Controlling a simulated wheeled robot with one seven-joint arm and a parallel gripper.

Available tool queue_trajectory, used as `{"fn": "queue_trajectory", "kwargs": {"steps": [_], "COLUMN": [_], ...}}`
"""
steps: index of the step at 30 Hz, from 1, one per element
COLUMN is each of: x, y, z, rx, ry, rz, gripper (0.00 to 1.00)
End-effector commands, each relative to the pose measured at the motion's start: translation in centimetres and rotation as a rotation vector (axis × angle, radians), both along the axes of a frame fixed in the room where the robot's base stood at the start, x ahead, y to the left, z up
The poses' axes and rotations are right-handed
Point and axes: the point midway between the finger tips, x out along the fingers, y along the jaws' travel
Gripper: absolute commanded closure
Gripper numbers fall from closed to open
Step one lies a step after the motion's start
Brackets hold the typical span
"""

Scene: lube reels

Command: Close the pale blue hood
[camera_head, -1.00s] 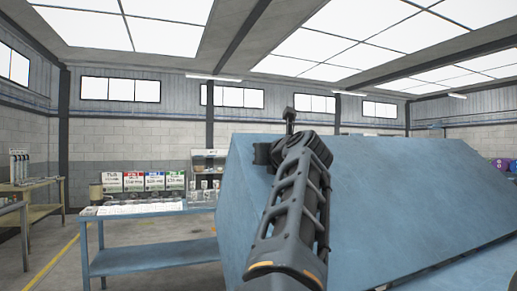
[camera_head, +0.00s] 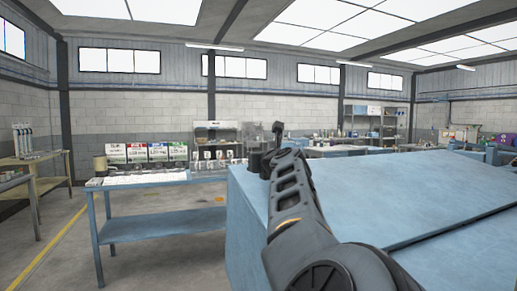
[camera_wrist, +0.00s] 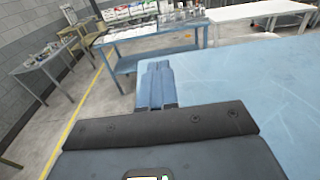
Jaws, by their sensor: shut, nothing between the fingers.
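The pale blue hood (camera_head: 375,185) fills the right of the head view as a broad, nearly level panel. A dark line runs along its near right edge; I cannot tell whether it is fully down. The hood also spreads across the right of the wrist view (camera_wrist: 255,85). My gripper (camera_wrist: 157,68) is shut and empty, with its fingers at the hood's left edge in the wrist view. In the head view my arm reaches over the hood's left part and largely hides the gripper. Whether the fingers touch the hood is unclear.
A blue workbench (camera_head: 150,229) with signs and small items stands left of the hood, across a floor gap. A wooden table (camera_head: 35,162) stands at the far left. Shelves (camera_head: 375,120) line the back wall. Open floor (camera_head: 185,265) lies at lower left.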

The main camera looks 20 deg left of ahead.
Motion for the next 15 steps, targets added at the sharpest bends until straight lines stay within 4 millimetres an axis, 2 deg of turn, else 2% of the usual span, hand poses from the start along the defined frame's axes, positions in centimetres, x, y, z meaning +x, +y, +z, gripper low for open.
{"fn": "queue_trajectory", "kwargs": {"steps": [9, 15], "x": [0.8, 0.8], "y": [0.6, 0.8], "z": [-2.2, -2.8], "rx": [-0.043, -0.054], "ry": [0.056, 0.070], "rz": [0.001, 0.002], "gripper": [1.00, 1.00]}}
